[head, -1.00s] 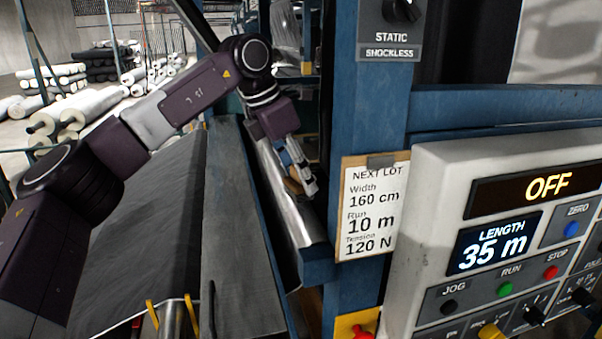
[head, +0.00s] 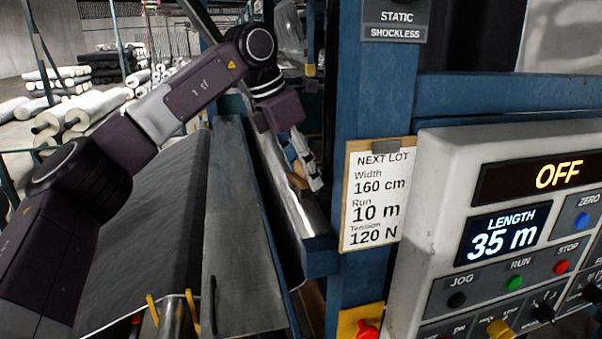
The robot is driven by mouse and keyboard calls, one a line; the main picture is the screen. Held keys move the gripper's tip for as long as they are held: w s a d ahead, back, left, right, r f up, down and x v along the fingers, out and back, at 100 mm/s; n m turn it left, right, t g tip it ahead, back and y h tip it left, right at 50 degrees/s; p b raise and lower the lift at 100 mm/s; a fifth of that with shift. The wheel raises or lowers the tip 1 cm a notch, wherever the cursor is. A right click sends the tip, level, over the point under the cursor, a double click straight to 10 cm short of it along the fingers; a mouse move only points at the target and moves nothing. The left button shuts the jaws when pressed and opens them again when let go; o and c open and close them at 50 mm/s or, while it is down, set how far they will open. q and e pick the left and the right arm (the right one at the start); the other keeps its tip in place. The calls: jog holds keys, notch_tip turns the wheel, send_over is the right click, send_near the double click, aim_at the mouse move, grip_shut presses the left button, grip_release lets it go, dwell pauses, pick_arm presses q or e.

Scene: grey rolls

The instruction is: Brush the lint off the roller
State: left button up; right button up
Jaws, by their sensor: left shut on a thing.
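The roller (head: 287,185) is a shiny metal cylinder running lengthwise between the blue frame parts in the middle of the head view. My left gripper (head: 306,176) reaches down over it from the left and is shut on a small tan wooden piece, probably the brush (head: 298,171). The brush is mostly hidden by the fingers. It is at the roller's upper right side; I cannot tell whether it touches. No lint can be made out at this size. My right gripper is not in view.
A blue post (head: 356,110) with a paper lot card (head: 376,196) stands right of the roller. The control panel (head: 510,235) reads OFF and 35 m. Grey fabric (head: 150,235) slopes down at left. Rolls (head: 75,115) lie behind.

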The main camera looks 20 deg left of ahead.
pick_arm(q)
jog(key=shift+s+d+f+b, duration=0.2)
jog(key=shift+s+d+b, duration=0.25)
jog(key=shift+s+b, duration=0.35)
jog(key=shift+s+d+r+b, duration=0.1)
jog(key=shift+s+d+b, duration=0.45)
jog(key=shift+s, duration=0.2)
jog(key=shift+s+d+f+b, duration=0.2)
jog(key=shift+s+d+b, duration=0.25)
jog(key=shift+s+b, duration=0.25)
jog(key=shift+s+d+r+b, duration=0.1)
jog(key=shift+s+d+b, duration=0.2)
jog(key=shift+s+d, duration=0.3)
jog(key=shift+s+a, duration=0.1)
jog(key=shift+r, duration=0.1)
notch_tip(320, 180, up, 6)
jog(key=p, duration=0.5)
jog(key=shift+p, duration=0.4)
